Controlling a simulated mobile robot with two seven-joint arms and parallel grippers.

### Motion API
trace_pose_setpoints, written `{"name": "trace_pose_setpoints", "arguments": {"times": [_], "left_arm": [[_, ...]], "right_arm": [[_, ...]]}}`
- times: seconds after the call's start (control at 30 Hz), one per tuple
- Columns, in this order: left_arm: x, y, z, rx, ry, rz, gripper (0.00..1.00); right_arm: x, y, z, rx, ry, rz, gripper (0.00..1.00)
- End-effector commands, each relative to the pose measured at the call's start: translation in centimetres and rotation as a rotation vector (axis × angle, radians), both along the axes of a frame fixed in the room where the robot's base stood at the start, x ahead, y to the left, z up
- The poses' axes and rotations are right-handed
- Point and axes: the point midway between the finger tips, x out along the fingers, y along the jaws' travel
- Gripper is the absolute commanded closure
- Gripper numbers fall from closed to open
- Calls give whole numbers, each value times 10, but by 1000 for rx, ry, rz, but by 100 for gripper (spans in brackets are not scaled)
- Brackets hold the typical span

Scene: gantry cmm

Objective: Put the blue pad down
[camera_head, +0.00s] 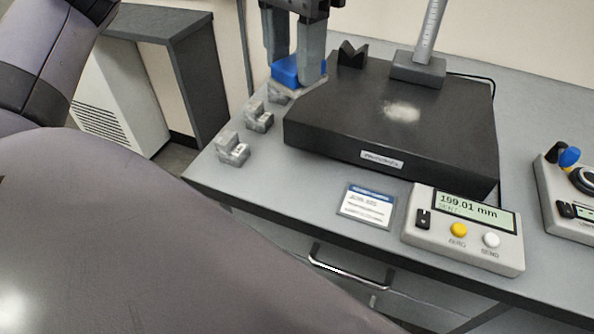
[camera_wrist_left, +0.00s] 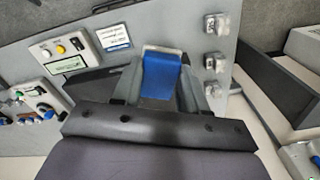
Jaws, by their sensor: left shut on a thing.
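The blue pad (camera_head: 285,69) is between the two fingers of my left gripper (camera_head: 295,78), at the back left of the grey bench. The gripper is shut on it, beside the left corner of the black granite plate. In the left wrist view the blue pad (camera_wrist_left: 160,76) shows between the fingers, with a pale edge just past its far end. A light grey piece (camera_head: 283,94) shows just below the pad in the head view. I cannot tell whether the pad touches anything beneath it. My right gripper is not in view.
Several small metal blocks (camera_head: 232,150) stand along the bench's left edge. The granite plate (camera_head: 340,136) carries a black V-block (camera_head: 352,54) and a column stand (camera_head: 418,70). A label card (camera_head: 366,205) and a readout box (camera_head: 464,232) lie in front.

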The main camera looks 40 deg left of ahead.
Motion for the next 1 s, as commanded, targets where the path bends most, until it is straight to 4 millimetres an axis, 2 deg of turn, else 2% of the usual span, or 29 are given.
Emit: {"name": "trace_pose_setpoints", "arguments": {"times": [0.03, 0.2, 0.5, 0.6, 0.83, 1.0], "left_arm": [[-1, 0, -14, 1, 6, -2, 92], [-1, 1, -59, 2, 8, 0, 92], [-1, 1, -129, 1, 4, 3, 92], [0, 0, -142, 0, 3, 2, 92], [0, 0, -159, 1, 4, 2, 92], [0, 1, -185, 2, 4, 3, 92]], "right_arm": [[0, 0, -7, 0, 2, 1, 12], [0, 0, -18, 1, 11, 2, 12], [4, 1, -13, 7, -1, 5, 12], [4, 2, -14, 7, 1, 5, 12], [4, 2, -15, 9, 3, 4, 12], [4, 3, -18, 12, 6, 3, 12]]}}
